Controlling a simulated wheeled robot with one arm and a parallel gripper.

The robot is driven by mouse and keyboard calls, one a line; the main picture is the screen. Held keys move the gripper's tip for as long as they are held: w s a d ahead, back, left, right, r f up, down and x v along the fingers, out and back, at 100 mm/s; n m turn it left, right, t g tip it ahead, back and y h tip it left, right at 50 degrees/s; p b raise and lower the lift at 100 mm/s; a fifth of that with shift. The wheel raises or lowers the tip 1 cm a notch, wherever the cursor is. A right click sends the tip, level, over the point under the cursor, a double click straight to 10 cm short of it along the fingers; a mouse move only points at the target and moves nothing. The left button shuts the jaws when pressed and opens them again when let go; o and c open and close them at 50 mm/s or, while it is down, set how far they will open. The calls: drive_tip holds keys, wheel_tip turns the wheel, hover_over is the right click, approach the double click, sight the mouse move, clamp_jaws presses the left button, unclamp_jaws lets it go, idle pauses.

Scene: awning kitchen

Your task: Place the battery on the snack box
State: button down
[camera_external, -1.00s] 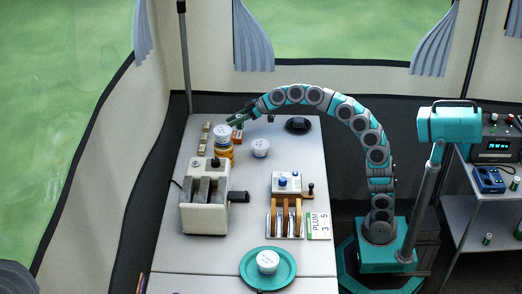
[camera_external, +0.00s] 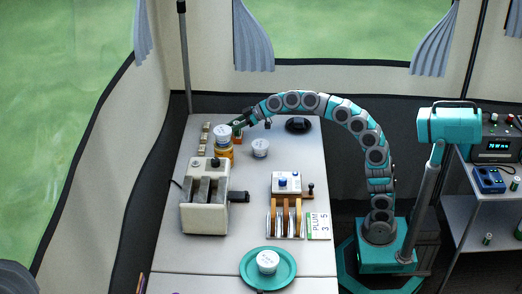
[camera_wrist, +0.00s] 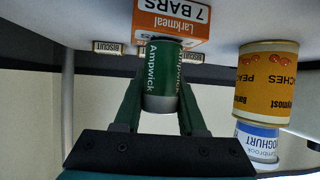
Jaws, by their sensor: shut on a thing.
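The battery (camera_wrist: 160,80) is a green cylinder marked "Ampwick" with a grey end, seen in the wrist view, which is upside down. My gripper (camera_wrist: 162,104) is shut on it, one finger on each side. The snack box (camera_wrist: 172,24) is orange and white, marked "Larkmeal 7 BARS", and lies just beyond the battery. The battery overlaps the box's edge in this view; I cannot tell whether they touch. In the external view my gripper (camera_external: 236,126) is over the far left of the table, at the small orange snack box (camera_external: 239,138), which is partly hidden.
A yellow peaches can (camera_wrist: 266,80) with a yoghurt cup (camera_wrist: 257,143) on top stands close beside the snack box. Small biscuit boxes (camera_external: 204,139) line the left edge. Another white cup (camera_external: 260,148) stands to the right. A toaster (camera_external: 204,205) is nearer the camera.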

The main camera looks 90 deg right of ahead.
drive_tip(key=shift+f, duration=0.2)
drive_tip(key=shift+c, duration=2.4)
unclamp_jaws()
drive_tip(key=shift+r, duration=0.1)
drive_tip(key=shift+r, duration=0.15)
drive_tip(key=shift+s+r, duration=0.15)
drive_tip(key=shift+s, duration=0.1)
drive_tip(key=v, duration=1.1)
drive_tip(key=shift+s, duration=0.2)
drive_tip(key=shift+r, duration=0.1)
